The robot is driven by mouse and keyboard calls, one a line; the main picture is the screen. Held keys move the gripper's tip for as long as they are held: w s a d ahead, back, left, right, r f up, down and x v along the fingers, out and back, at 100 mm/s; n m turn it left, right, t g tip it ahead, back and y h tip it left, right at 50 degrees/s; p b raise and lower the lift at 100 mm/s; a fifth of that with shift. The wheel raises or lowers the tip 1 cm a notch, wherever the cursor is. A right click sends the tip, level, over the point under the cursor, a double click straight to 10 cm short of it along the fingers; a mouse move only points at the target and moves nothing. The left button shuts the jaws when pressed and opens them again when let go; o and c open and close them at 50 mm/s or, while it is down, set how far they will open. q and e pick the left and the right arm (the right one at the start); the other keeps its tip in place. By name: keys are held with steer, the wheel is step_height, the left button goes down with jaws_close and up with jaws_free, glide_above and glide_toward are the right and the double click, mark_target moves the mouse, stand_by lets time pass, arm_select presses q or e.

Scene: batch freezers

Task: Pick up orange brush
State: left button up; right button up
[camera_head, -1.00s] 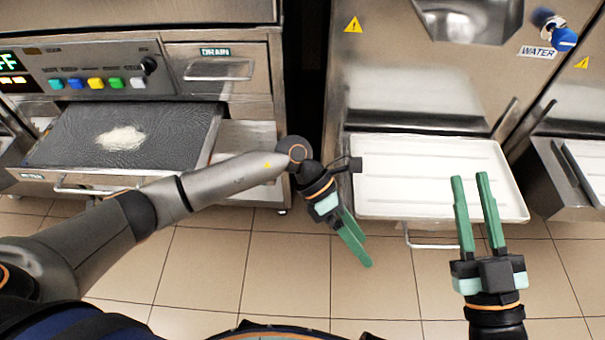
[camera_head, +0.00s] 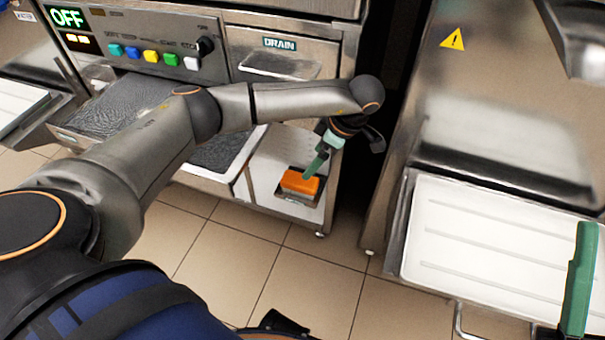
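The orange brush (camera_head: 299,182) lies in a small metal holder on the low white shelf under the DRAIN drawer of the left machine. My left gripper (camera_head: 316,164) points down with its green fingers at the brush's upper edge. Whether the fingers touch the brush I cannot tell, and their gap is hidden at this angle. My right gripper (camera_head: 581,280) shows only as a green finger at the right edge, far from the brush.
The machine's button panel (camera_head: 140,45) reads OFF. My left arm crosses in front of its dark mesh tray. A white ribbed tray (camera_head: 480,245) juts from the right machine. A dark gap separates the machines, and tiled floor (camera_head: 280,270) lies open in front.

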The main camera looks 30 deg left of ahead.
mark_target(301, 180)
arm_select(q)
steer(key=b+x, duration=0.1)
steer(key=x, duration=0.4)
steer(key=shift+s+d+f, duration=0.1)
steer(key=b+x, duration=0.2)
steer(key=x, duration=0.3)
steer(key=shift+d, duration=0.15)
steer(key=shift+c, duration=0.4)
steer(key=c, duration=1.4)
steer(key=shift+c, duration=0.2)
arm_select(e)
step_height(301, 180, down, 4)
steer(key=shift+w+a+r+m, duration=0.1)
steer(key=shift+a+m, duration=0.05)
steer(key=shift+m, duration=0.15)
